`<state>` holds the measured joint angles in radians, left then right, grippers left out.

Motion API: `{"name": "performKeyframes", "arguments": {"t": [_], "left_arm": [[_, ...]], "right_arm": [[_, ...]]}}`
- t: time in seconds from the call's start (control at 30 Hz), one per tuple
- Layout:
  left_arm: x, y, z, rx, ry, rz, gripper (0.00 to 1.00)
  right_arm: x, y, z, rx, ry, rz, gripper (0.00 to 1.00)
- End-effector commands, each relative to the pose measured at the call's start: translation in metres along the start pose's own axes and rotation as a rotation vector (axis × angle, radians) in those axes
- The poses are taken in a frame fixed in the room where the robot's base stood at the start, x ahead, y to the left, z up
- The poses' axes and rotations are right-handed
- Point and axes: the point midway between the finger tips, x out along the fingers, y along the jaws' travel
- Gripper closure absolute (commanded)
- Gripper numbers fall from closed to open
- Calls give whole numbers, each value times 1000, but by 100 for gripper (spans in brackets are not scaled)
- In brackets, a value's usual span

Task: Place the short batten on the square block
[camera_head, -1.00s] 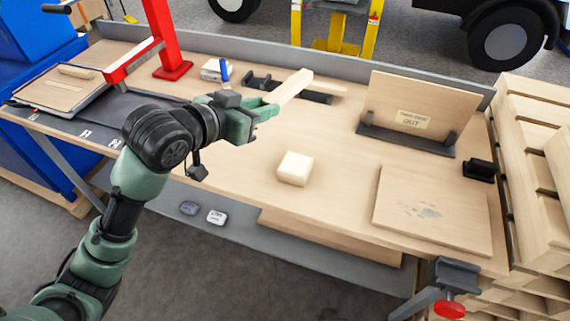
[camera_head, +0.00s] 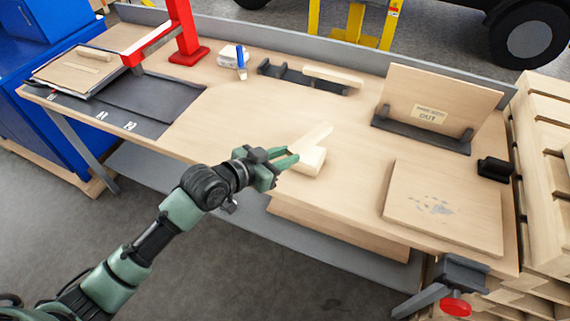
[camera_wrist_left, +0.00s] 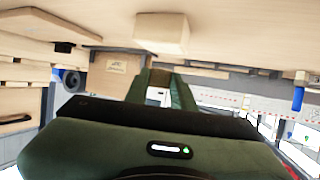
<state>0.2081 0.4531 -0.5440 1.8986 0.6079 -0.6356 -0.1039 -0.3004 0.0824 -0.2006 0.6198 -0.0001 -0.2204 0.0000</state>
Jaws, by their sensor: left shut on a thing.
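My left gripper (camera_head: 288,158) is shut on the short batten (camera_head: 317,136), a pale wooden bar that points away to the upper right. The square block (camera_head: 313,163), a pale cream wooden piece, sits on the bench just beside and below the fingertips. In the head view the batten overlaps the block's far side; I cannot tell whether they touch. In the left wrist view the block (camera_wrist_left: 162,33) is at the top, apart from the fingers (camera_wrist_left: 163,88); the batten is hard to make out there. My right gripper is not in view.
The bench top (camera_head: 240,115) is clear around the block. A dark rack (camera_head: 290,76) with another batten (camera_head: 333,76) lies behind. An upright board with a sign (camera_head: 432,115) and a flat board (camera_head: 440,205) are at right. A red press (camera_head: 188,50) stands at left.

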Motion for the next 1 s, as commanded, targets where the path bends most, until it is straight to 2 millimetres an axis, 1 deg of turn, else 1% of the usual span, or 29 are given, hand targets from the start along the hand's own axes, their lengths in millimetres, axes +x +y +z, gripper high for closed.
{"name": "performKeyframes", "arguments": {"t": [0.03, 0.1, 0.23, 0.67, 0.7, 0.73, 0.77, 1.0], "left_arm": [[3, 0, 9, -4, -6, 0, 100], [8, 0, 20, -3, -6, 1, 100], [13, 0, 33, -1, -3, 0, 100], [16, 0, 39, -1, -2, 0, 100], [15, 0, 38, -1, -2, 0, 64], [15, 0, 38, -1, -2, 0, 56], [15, 0, 38, -1, -2, 0, 54], [15, 0, 38, -1, -2, 0, 54]], "right_arm": [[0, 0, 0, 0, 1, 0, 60], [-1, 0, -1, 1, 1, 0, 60], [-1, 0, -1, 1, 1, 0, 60], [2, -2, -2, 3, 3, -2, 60], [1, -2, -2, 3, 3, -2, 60], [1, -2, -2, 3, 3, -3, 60], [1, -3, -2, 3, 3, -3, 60], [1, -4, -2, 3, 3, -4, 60]]}}
